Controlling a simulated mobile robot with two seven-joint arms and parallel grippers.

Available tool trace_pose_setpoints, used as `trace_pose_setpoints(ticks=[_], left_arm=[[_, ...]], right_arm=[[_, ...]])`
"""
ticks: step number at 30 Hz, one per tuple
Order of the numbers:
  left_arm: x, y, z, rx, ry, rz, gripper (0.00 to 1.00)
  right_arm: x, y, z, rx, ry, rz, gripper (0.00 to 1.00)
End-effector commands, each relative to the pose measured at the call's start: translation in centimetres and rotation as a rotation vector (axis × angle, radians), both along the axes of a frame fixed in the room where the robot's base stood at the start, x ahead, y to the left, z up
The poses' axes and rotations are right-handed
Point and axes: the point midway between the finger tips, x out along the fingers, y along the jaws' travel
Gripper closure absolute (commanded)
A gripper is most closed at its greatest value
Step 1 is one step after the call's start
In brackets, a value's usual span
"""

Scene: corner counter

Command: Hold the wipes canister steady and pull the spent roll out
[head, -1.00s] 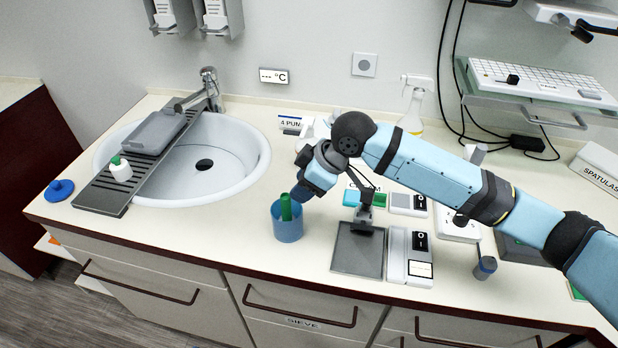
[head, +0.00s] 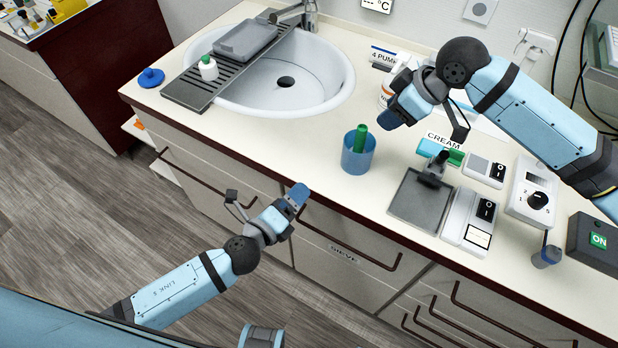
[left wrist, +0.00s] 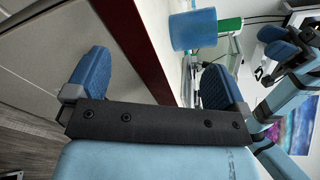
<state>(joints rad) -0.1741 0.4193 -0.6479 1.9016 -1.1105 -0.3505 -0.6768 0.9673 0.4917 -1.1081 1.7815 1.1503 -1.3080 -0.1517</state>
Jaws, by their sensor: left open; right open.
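The wipes canister (head: 357,161) is a blue cup standing upright on the counter. The spent roll (head: 360,138) is a green cylinder upright inside it, its top above the rim. My right gripper (head: 388,119) is open and empty, above and to the right of the roll, apart from it. My left gripper (head: 292,196) is open and empty in front of the counter's front edge, below and left of the canister. In the left wrist view the canister (left wrist: 193,30) is beyond my left fingers (left wrist: 155,82), not between them; the green roll (left wrist: 230,25) sticks out of it.
A blue lid (head: 151,77) lies at the counter's left end. The sink (head: 318,85) has a drainer (head: 195,92) with a small green-capped bottle (head: 208,68). A dark tray (head: 421,200) and scales (head: 469,219) stand right of the canister. The counter left of the canister is clear.

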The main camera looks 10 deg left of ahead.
Motion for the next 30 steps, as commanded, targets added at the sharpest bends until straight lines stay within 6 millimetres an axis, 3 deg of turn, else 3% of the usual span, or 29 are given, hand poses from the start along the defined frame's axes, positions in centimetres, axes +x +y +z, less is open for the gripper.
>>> trace_pose_setpoints(ticks=[6, 10, 20, 30], left_arm=[[2.0, -1.5, 2.6, 0.571, -0.416, -0.178, 0.0], [3.0, -2.6, 3.6, 0.779, -0.593, -0.282, 0.0], [5.0, -4.6, 3.9, 0.884, -0.685, -0.381, 0.0], [9.5, -8.6, 3.9, 0.878, -0.68, -0.379, 0.0]], right_arm=[[0.0, 0.0, 0.0, 0.0, 0.0, 0.0, 0.57], [0.0, 0.0, 0.0, 0.0, 0.0, 0.0, 0.57], [0.0, 0.0, 0.0, 0.0, 0.0, 0.0, 0.57], [0.0, 0.0, 0.0, 0.0, 0.0, 0.0, 0.57]])
